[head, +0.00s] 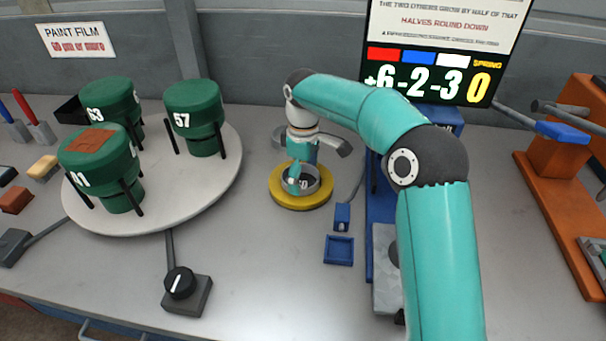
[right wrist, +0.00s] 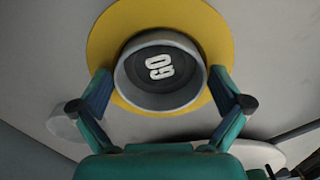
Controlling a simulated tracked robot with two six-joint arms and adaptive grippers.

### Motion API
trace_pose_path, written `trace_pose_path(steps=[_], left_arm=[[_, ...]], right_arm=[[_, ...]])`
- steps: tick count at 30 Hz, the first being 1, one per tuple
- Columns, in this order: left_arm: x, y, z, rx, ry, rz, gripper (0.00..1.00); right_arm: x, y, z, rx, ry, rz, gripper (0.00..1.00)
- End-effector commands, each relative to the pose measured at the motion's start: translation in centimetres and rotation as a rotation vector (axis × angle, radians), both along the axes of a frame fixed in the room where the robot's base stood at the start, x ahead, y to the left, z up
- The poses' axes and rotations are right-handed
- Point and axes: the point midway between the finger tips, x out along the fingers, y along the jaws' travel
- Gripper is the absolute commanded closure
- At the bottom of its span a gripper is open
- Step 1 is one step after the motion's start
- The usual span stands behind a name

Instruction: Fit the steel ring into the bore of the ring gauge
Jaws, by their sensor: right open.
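The ring gauge is a yellow disc (head: 287,202) lying flat on the table, and it also shows in the right wrist view (right wrist: 221,38). The grey steel ring (right wrist: 160,104) sits at the middle of the disc, over or in its bore, with its wall standing above the yellow face. A dark floor with a white number shows inside the ring. How deep the ring sits I cannot tell. My right gripper (right wrist: 163,88) is open, with one finger on each side of the ring. In the head view the right gripper (head: 298,181) partly covers the ring. My left gripper is not in view.
A round white turntable (head: 215,175) with several green numbered canisters (head: 193,110) stands at the left. A black knob box (head: 187,291) and a blue tray (head: 339,250) lie in front. A display (head: 440,50) stands behind, an orange stand (head: 555,170) at the right.

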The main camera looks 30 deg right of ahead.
Motion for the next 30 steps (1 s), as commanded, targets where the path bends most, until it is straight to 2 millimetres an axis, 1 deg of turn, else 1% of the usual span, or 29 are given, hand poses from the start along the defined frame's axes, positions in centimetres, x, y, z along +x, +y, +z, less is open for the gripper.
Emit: trace_pose_path(steps=[5, 8, 15, 18, 22, 30], left_arm=[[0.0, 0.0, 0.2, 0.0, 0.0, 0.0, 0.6], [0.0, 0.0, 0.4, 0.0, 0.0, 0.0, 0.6], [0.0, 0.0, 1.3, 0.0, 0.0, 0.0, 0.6], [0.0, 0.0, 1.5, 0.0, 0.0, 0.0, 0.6], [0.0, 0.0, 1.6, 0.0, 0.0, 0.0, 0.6], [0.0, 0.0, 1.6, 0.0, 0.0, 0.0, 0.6]], right_arm=[[0.1, 0.0, 0.8, 0.0, -0.003, 0.0, 0.0], [0.1, 0.0, 2.1, -0.001, -0.004, 0.0, 0.0], [0.2, 0.1, 6.0, 0.0, -0.003, 0.001, 0.0], [0.1, 0.1, 7.1, -0.001, -0.002, 0.002, 0.0], [0.1, 0.1, 7.7, -0.001, -0.001, 0.002, 0.0], [0.1, 0.1, 7.7, 0.0, 0.0, 0.002, 0.0]])
